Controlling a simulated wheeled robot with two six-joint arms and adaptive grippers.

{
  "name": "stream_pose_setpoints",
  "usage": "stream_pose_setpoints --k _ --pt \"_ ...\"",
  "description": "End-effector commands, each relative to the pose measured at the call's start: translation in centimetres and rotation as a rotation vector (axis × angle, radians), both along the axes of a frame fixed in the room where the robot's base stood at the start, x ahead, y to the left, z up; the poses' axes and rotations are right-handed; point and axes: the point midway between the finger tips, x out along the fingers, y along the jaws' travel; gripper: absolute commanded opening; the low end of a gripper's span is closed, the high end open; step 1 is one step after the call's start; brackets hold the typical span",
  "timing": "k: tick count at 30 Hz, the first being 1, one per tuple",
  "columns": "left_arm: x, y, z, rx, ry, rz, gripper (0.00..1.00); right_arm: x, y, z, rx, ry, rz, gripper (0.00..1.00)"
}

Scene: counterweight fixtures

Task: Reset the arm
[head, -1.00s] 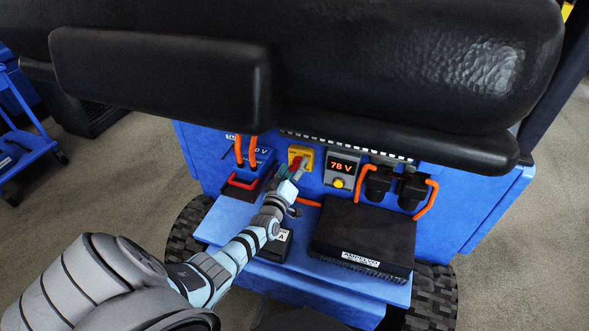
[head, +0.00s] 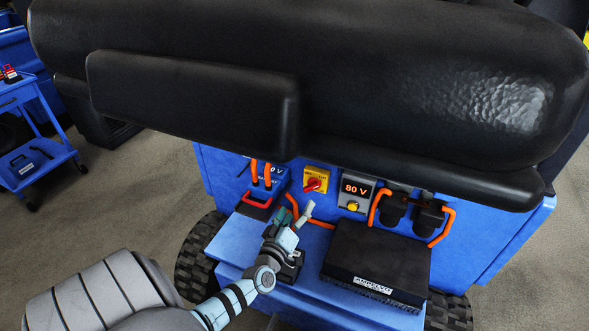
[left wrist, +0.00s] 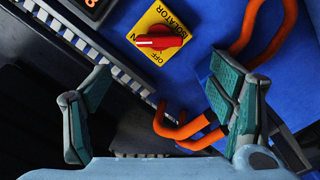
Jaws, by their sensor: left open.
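My left arm comes in from the lower left in the head view. Its gripper (head: 297,212) is open and empty, a little below and in front of the yellow isolator switch (head: 324,174). In the left wrist view, the spread green-padded fingers (left wrist: 158,98) hold nothing between them. The switch's red knob (left wrist: 158,41) lies beyond the fingertips, apart from them, near the top of that view. The knob lies roughly crosswise, and the plate's "ISOLATOR" and "OFF" lettering is readable. My right gripper is not in view.
Orange cables (head: 437,226) loop beside the plugs. A black box (head: 375,262) lies on the blue ledge. A large black padded body (head: 420,90) overhangs the panel. A blue cart (head: 40,165) stands at the left.

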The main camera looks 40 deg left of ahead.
Motion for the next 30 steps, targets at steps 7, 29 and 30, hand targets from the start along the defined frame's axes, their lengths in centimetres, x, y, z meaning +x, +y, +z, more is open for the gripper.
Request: stream_pose_setpoints --k 7,29,30 --pt "-2.7 -1.0 0.0 0.001 -0.001 0.000 0.77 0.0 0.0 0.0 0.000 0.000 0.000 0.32" --pt "-3.1 -11.7 -0.8 0.113 0.198 -0.382 0.77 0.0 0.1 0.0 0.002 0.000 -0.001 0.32" --pt "-4.2 -14.5 -1.4 0.165 0.276 -0.487 0.77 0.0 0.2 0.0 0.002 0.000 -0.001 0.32"
